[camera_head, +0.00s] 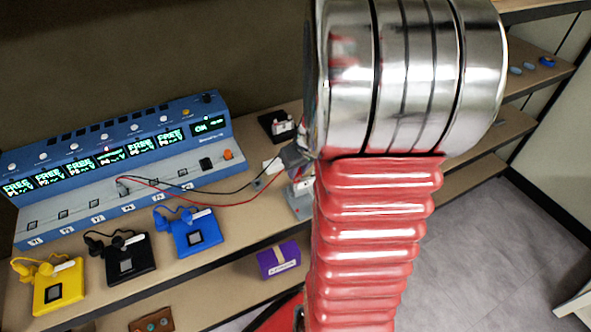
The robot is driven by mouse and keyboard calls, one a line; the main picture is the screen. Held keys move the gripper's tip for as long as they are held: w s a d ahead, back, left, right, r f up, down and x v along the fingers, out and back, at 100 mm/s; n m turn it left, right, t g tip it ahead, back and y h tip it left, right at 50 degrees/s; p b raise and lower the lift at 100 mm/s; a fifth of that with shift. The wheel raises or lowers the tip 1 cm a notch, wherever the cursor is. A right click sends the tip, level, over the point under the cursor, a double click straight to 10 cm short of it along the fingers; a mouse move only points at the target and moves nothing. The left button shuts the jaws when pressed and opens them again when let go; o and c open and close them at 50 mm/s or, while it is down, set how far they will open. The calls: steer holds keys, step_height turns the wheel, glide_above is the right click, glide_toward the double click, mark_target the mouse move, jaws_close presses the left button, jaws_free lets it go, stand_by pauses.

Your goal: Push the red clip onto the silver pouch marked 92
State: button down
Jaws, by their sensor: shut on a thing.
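My arm fills the middle and right of the view and hides most of my gripper. A small dark grey part of my gripper (294,156) shows at the arm's left edge, above the bench. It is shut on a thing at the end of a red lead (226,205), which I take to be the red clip. The clip itself is hidden or too small to make out. I cannot make out a silver pouch or the number 92.
The instrument has several lit displays. Yellow (59,287), black (119,258) and blue (188,233) blocks with leads line the bench front. A grey-white device (299,199) stands close to my arm. A purple box (278,259) is on the lower shelf. Floor (490,240) is clear at right.

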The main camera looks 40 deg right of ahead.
steer(key=shift+f, duration=0.7)
stand_by(0.3)
steer(key=c, duration=1.5)
jaws_free()
steer(key=shift+c, duration=0.2)
steer(key=v, duration=1.3)
steer(key=shift+s+r, duration=0.2)
steer(key=shift+r, duration=0.1)
steer(key=shift+a, duration=0.1)
